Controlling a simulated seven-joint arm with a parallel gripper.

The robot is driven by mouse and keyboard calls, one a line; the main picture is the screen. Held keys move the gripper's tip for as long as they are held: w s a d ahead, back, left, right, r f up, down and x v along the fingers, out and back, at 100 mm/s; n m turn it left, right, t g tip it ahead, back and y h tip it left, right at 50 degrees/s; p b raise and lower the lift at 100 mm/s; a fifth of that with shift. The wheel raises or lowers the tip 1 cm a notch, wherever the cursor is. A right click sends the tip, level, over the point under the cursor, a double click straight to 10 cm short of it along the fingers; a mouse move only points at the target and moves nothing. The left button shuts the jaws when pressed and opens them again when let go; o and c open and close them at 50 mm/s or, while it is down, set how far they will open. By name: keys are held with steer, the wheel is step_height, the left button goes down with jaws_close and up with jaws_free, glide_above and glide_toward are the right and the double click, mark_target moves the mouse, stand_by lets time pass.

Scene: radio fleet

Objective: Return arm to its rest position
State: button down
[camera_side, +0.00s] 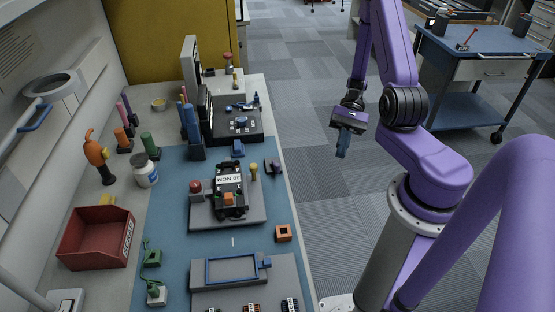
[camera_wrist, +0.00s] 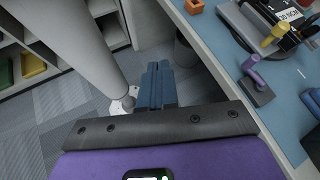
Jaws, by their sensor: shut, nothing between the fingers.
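My gripper (camera_side: 343,143) hangs over the grey carpet to the right of the workbench (camera_side: 309,262) in the side view, clear of the bench edge. Its blue fingers point down and are shut with nothing between them. The closed fingers (camera_wrist: 158,84) also show in the wrist view, above the floor beside the bench. My purple arm is folded above its grey column.
The bench's blue mat (camera_side: 165,212) carries a fixture with a black radio (camera_side: 230,190), an orange square block (camera_side: 283,233) and a blue-framed plate (camera_side: 232,269). A red bin (camera_side: 95,238) stands at left. A blue cart (camera_side: 480,42) stands at back right.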

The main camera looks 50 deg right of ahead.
steer(key=a+r+n+g+h, duration=0.2)
steer(key=a+r+n+h, duration=0.6)
steer(key=n+h, duration=0.45)
steer(key=s+a+r+n+t+y, duration=0.1)
steer(key=s+a+r+n+t, duration=0.4)
steer(key=n, duration=0.7)
steer(key=s+a+r, duration=0.1)
steer(key=s+a, duration=0.1)
steer(key=shift+s+r+t, duration=0.35)
steer(key=shift+r+t, duration=0.05)
